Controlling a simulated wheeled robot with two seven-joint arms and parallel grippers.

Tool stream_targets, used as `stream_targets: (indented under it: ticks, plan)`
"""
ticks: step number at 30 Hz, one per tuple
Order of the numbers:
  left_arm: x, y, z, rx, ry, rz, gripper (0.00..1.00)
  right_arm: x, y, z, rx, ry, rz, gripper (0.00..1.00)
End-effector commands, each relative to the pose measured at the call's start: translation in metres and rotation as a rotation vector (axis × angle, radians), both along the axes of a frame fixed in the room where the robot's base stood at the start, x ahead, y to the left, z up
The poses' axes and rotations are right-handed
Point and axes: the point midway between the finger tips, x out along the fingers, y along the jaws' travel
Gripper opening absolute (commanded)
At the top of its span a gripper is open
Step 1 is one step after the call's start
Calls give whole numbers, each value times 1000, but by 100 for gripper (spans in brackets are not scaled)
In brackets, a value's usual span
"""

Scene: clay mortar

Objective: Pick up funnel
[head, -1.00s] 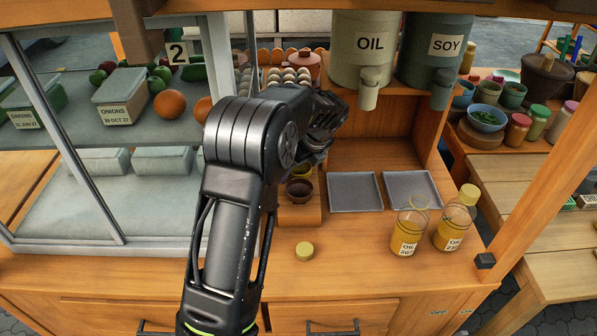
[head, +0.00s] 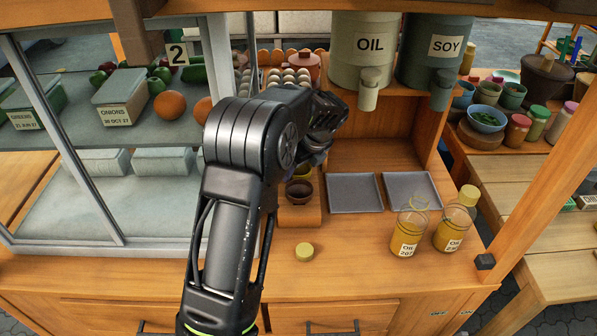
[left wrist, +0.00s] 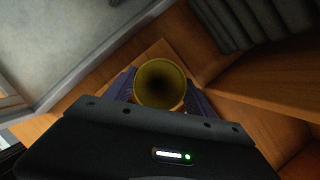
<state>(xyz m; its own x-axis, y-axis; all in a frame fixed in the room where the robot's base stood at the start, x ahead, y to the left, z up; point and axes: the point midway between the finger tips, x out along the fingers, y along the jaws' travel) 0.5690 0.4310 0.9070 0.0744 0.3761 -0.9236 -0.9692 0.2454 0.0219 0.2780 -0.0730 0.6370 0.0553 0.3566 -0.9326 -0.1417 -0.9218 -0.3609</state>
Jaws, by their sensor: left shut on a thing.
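The funnel (left wrist: 160,84) shows in the left wrist view as a round, dull yellow mouth with a dark inside. My left gripper (left wrist: 161,95) is shut on it, with one purple-grey finger on each side. In the head view my left gripper (head: 316,154) is at the back of the counter, largely hidden behind its own wrist. My right gripper is not in view.
Two grey trays (head: 354,193) lie right of the gripper. Two oil bottles (head: 408,232) stand at the right, and a yellow cap (head: 305,252) lies in front. A glass case (head: 110,190) stands left. The front counter is mostly clear.

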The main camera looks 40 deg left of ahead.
Motion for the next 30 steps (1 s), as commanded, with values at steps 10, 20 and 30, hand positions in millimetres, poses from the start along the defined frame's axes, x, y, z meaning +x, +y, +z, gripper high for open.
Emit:
stream_targets:
  ticks: [10,20,30]
  plan:
    - [1,0,10,0,-3,0,25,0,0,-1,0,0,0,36]
    - [1,0,58,0,-5,0,25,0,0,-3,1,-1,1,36]
    - [1,0,141,0,-5,0,25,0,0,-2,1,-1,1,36]
